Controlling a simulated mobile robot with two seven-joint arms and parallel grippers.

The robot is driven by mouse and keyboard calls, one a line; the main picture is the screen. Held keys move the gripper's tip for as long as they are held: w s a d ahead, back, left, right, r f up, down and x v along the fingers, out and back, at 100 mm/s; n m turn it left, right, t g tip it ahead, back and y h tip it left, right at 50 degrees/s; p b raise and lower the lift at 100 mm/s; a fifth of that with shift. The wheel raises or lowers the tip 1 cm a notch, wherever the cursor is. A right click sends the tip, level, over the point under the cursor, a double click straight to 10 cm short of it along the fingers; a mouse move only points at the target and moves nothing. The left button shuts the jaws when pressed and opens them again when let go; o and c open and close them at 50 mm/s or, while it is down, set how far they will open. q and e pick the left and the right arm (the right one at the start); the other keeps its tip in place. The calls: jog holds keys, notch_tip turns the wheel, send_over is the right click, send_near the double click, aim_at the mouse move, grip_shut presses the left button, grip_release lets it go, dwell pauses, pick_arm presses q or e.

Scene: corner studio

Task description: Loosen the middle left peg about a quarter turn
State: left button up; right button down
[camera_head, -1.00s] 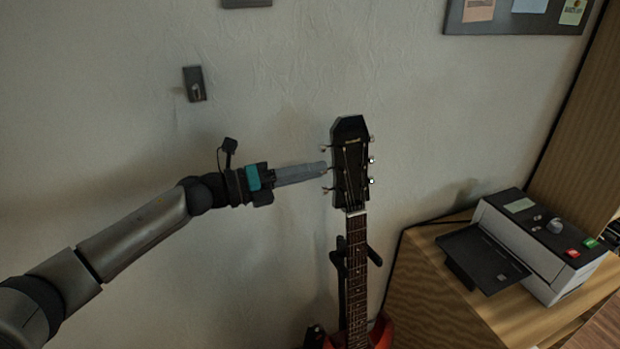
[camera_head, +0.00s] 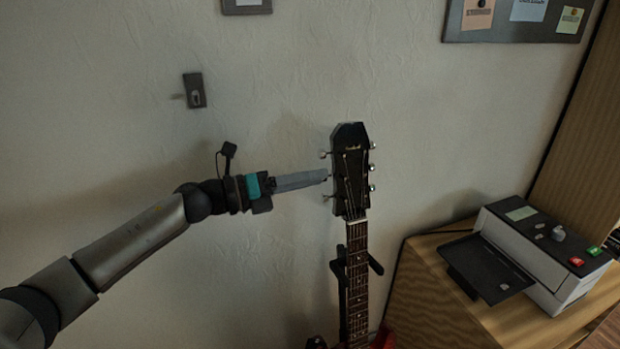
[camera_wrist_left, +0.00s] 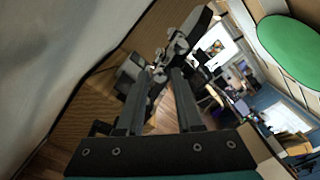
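The guitar headstock (camera_head: 349,180) is black and upright against the wall, with pegs along both sides. The upper left peg (camera_head: 324,154) and lower left peg (camera_head: 327,198) show in the head view. The middle left peg is hidden there by the fingertips of my left gripper (camera_head: 326,175), which reach the headstock's left edge. In the left wrist view my two fingers (camera_wrist_left: 160,74) stand apart with a gap. A pale metal peg (camera_wrist_left: 157,88) shows between them, closer to the left finger; I see no clear grip on it. My right gripper is not in view.
The guitar neck (camera_head: 357,270) runs down to a dark stand (camera_head: 341,275). A wooden cabinet (camera_head: 420,285) with a grey and black machine (camera_head: 545,245) stands at the right. A wall switch (camera_head: 194,91) is at upper left.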

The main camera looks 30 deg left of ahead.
pick_arm(q)
jog(key=shift+o, duration=1.1)
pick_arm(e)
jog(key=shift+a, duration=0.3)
pick_arm(q)
jog(key=p+v, duration=0.1)
jog(key=v, duration=1.4)
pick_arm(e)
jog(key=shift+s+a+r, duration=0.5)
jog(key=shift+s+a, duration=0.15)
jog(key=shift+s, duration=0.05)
pick_arm(q)
jog(key=shift+a, duration=0.1)
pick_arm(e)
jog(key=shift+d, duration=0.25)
